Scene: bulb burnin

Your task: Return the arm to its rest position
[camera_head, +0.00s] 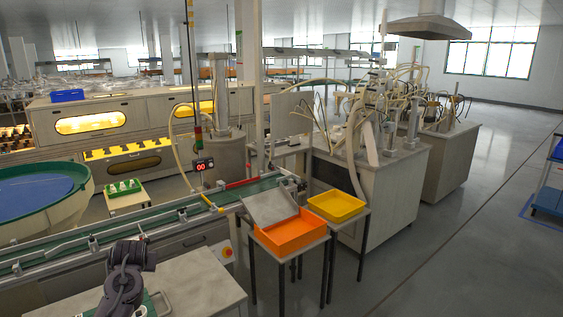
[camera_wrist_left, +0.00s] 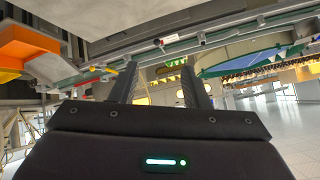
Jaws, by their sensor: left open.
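My left arm (camera_head: 127,272) shows as dark, folded links at the bottom left of the head view, above the near grey table. Its gripper cannot be made out there. In the left wrist view my left gripper (camera_wrist_left: 158,80) has two dark fingers standing apart, with nothing between them. That view looks upside down, with the conveyor (camera_wrist_left: 190,35) beyond the fingers. My right arm and gripper are not in view.
The near table (camera_head: 195,285) has a green item (camera_head: 155,303) partly hidden by my arm. The conveyor (camera_head: 150,232) runs behind it. An orange tray (camera_head: 290,238) and yellow tray (camera_head: 336,206) stand to the right. Open floor (camera_head: 450,240) lies further right.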

